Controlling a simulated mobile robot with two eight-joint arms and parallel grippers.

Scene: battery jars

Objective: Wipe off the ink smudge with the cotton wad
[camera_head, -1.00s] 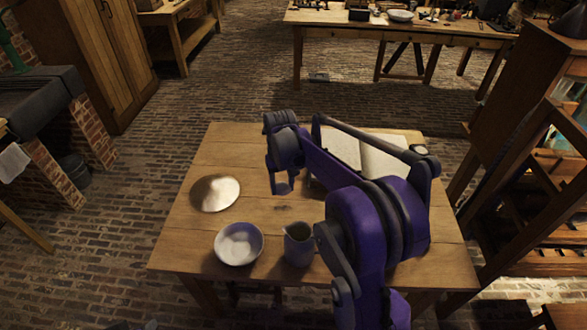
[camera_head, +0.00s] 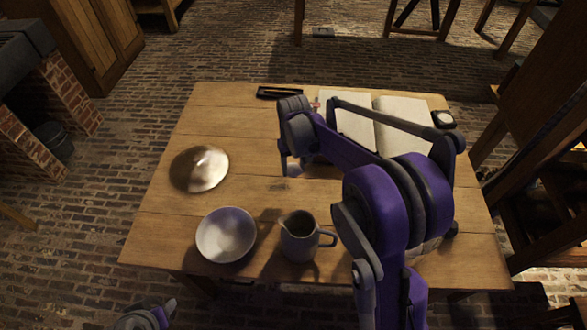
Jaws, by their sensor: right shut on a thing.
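My right gripper (camera_head: 291,170) points down over the middle of the wooden table (camera_head: 235,110). It is shut on a small pale wad, the cotton wad (camera_head: 294,171), which is mostly hidden by the fingers. A faint dark mark, the ink smudge (camera_head: 279,186), shows on the bare wood just below and left of the fingertips. I cannot tell whether the wad touches the table.
A shiny metal lid-like disc (camera_head: 199,169) lies at the left. A white bowl (camera_head: 226,235) and a grey jug (camera_head: 300,238) stand near the front edge. An open book (camera_head: 403,122) lies behind my right arm. A dark narrow tray (camera_head: 279,93) and small round dark item (camera_head: 444,119) lie at the back.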

